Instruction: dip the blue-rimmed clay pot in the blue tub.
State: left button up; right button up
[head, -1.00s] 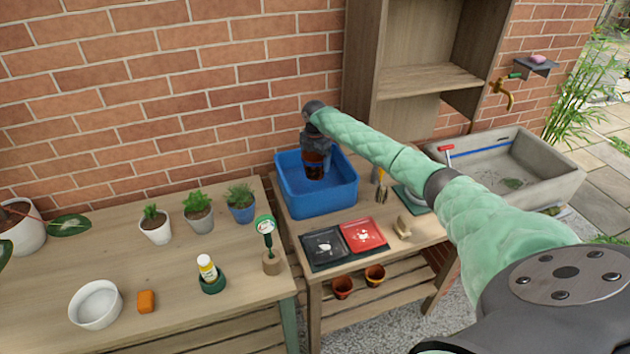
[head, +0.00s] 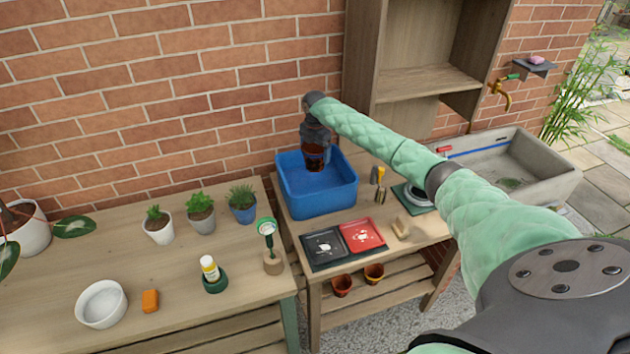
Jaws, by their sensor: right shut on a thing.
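The blue tub (head: 320,200) stands at the back left of the right-hand bench. My right gripper (head: 314,146) points down over the tub and is shut on the clay pot (head: 314,160), a dark reddish-brown pot with a thin blue band near its rim. The pot hangs over the tub's opening, in front of its back wall; I cannot tell exactly how high its base is above the tub's floor. The fingertips are small and dark here and partly hide the pot. My left gripper is not in view.
Black and red trays (head: 363,236) lie in front of the tub. Two small terracotta pots (head: 374,273) stand on the shelf below. A grey stone sink (head: 540,170) is at the right. The left bench holds several potted plants (head: 200,212) and a white bowl (head: 101,304).

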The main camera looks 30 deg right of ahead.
notch_tip(320, 180, up, 2)
jog(key=shift+p, duration=0.5)
jog(key=shift+r+p, duration=0.3)
jog(key=shift+r, duration=0.2)
dwell(0.4)
jog(key=shift+r, duration=0.1)
dwell(0.5)
notch_tip(320, 180, up, 3)
jog(key=shift+f, duration=0.1)
dwell(0.4)
